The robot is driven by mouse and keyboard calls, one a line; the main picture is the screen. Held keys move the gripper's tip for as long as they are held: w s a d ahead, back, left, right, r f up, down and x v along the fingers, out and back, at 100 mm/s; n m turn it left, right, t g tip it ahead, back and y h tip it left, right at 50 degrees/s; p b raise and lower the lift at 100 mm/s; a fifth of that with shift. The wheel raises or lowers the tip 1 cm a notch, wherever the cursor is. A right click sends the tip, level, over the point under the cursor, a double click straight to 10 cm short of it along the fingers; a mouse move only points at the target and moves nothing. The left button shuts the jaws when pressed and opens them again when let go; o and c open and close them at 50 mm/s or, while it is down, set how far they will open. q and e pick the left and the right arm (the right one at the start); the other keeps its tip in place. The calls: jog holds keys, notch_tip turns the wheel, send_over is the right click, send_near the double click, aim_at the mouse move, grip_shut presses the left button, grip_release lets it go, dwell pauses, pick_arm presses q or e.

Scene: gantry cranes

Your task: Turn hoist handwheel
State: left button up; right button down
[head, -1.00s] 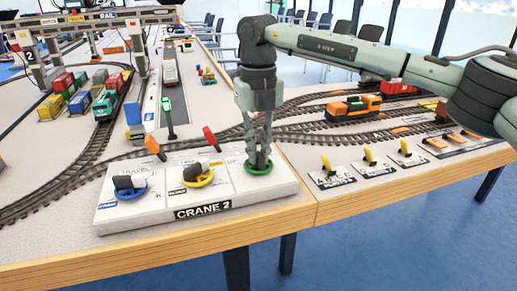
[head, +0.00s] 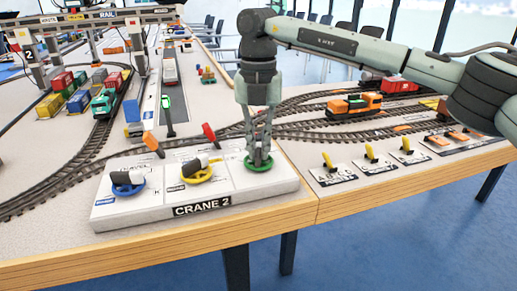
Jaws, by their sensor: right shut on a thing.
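The white CRANE 2 control panel (head: 140,209) sits at the front edge of the table. It carries a blue handwheel (head: 126,192) at left, a yellow handwheel (head: 197,178) in the middle and a green handwheel (head: 258,168) at right. The label by the green wheel is hidden or too small to read. My right gripper (head: 258,158) points straight down over the green wheel and is shut on its grip, which the fingers mostly hide. My left gripper is not in view.
Yellow switches (head: 370,152) line the table at right. Tracks with an orange locomotive (head: 354,106) run behind. A gantry crane (head: 110,20) stands at upper left.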

aim_at(259, 149)
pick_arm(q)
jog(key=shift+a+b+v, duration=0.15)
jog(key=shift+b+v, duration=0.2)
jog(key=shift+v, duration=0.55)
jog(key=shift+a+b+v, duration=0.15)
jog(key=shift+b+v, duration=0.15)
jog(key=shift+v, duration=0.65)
pick_arm(e)
jog(key=shift+m, duration=2.6)
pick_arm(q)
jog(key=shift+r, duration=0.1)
pick_arm(e)
jog(key=c, duration=1.6)
grip_release()
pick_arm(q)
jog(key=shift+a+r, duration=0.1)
pick_arm(e)
jog(key=shift+r, duration=0.15)
notch_tip(259, 149, up, 12)
